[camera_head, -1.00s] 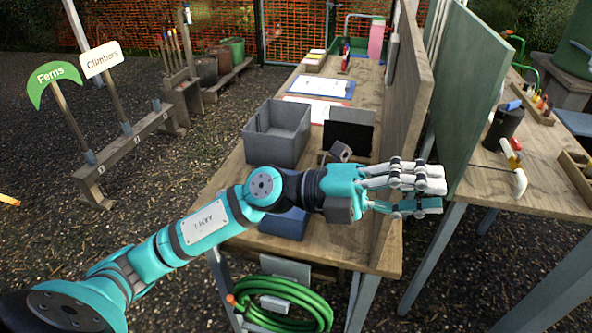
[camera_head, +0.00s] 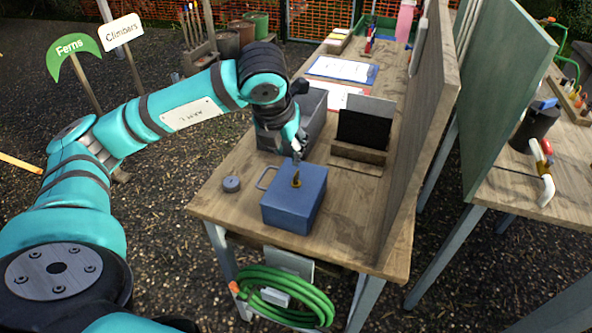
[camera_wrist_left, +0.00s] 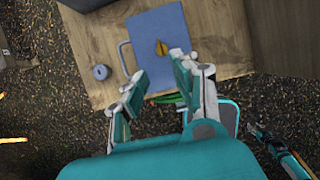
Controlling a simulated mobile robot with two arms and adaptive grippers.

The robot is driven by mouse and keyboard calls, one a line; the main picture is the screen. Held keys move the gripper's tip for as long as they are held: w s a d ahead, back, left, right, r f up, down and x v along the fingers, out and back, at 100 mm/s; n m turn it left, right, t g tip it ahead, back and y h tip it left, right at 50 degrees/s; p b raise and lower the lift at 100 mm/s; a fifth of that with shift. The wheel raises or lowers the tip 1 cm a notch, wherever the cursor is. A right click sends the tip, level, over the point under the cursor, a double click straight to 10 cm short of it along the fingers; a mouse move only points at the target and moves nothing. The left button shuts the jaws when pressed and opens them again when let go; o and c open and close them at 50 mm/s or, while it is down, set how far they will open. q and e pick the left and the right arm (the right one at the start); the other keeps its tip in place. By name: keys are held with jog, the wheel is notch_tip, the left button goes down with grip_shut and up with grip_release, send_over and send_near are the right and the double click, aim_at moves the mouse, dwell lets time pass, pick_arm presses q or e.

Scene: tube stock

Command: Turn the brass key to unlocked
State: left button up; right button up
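The brass key (camera_head: 296,181) stands up from the top of a blue box (camera_head: 288,208) on the wooden bench. It also shows in the left wrist view (camera_wrist_left: 161,48), near the middle of the lid. My left gripper (camera_head: 297,152) is just behind and above the key in the head view, pointing down, apart from it. In the left wrist view its fingers (camera_wrist_left: 158,66) are spread with an empty gap, and the key shows beyond that gap. What looks like my right gripper (camera_wrist_left: 270,140) is at the lower right of the left wrist view, its finger state unclear.
A wire handle (camera_head: 265,178) is at the box's left side, with a small grey round piece (camera_head: 231,184) beside it. A grey bin (camera_head: 312,104) and a dark-fronted wooden holder (camera_head: 362,130) stand behind. A wooden panel (camera_head: 428,130) edges the bench at right.

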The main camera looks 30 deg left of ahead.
aim_at(296, 173)
pick_arm(q)
jog(key=p+x, duration=0.2)
jog(key=x, duration=1)
jog(key=shift+d, duration=0.1)
grip_shut()
